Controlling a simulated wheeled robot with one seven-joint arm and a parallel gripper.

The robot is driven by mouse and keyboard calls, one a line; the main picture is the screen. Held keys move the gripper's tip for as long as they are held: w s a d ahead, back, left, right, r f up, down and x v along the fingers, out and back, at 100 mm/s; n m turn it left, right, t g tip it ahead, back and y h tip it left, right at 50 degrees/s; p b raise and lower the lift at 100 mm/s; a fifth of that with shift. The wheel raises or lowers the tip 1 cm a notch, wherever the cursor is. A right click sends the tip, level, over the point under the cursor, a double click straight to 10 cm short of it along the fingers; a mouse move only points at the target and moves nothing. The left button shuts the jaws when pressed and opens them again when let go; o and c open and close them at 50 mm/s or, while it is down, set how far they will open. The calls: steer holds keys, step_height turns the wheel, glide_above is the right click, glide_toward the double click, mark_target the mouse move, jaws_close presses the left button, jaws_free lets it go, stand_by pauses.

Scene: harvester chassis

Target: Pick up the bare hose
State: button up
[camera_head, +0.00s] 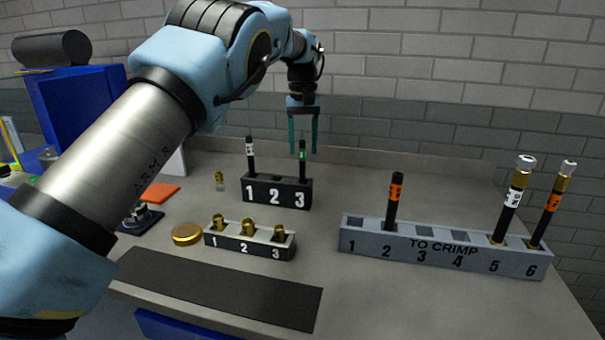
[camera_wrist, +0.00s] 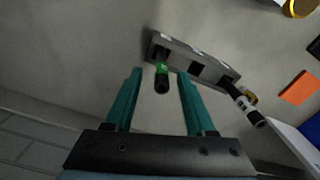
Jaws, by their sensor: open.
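A black hose with a green band (camera_head: 302,156) stands upright in slot 3 of the small dark rack (camera_head: 262,192). Its top end is bare. My gripper (camera_head: 303,146) points down over it, open and empty. In the wrist view the green-banded hose (camera_wrist: 162,82) appears between the two teal fingers (camera_wrist: 160,74), with a gap on both sides; how far its top reaches between them is hard to tell. A hose with a white band (camera_head: 250,156) stands in slot 1 of the same rack, and slot 2 is empty.
The grey TO CRIMP rack (camera_head: 440,258) holds an orange-banded bare hose (camera_head: 394,200) in slot 2 and two hoses with metal ends in slots 5 and 6. A small rack (camera_head: 249,249) holds brass fittings. A dark mat (camera_head: 215,290) lies in front.

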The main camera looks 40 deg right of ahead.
mark_target(302, 167)
steer(key=shift+a+f+p, duration=0.1)
steer(key=shift+f+p, duration=1.15)
steer(key=shift+f, duration=2.1)
jaws_close()
